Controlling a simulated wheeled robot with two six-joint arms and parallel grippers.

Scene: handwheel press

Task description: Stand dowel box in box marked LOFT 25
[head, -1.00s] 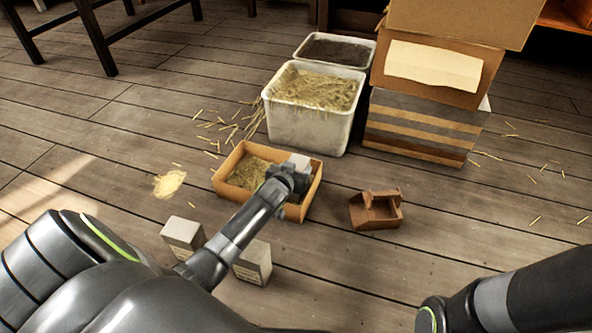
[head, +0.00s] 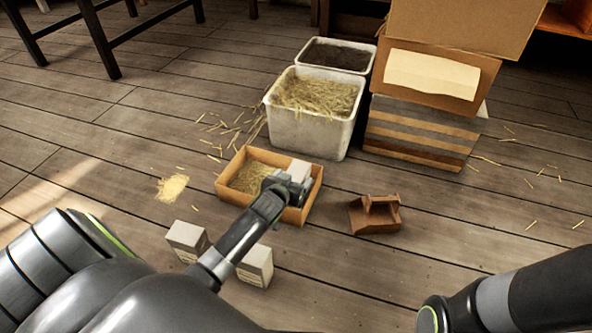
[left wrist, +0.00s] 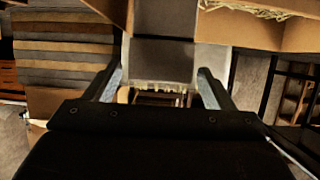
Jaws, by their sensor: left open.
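An open orange-brown box (head: 228,191) with straw in it stands on the floor in the middle of the head view. A pale grey box (head: 299,169) stands in its right end. My left gripper (head: 289,181) is at this pale box, with its fingers open. In the left wrist view the pale box (left wrist: 165,55) lies between the two spread fingers (left wrist: 162,80), and a brown box wall (left wrist: 258,32) shows behind. Two more grey boxes with small print stand near my left forearm, one left (head: 187,237) and one right (head: 256,265). No LOFT 25 marking is readable.
A white bin of straw (head: 300,130), a bin of dark material (head: 337,55) and stacked cardboard boxes (head: 425,75) stand behind. A small brown handled carrier (head: 375,215) is to the right. Loose straw lies about; the floor in front is fairly clear.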

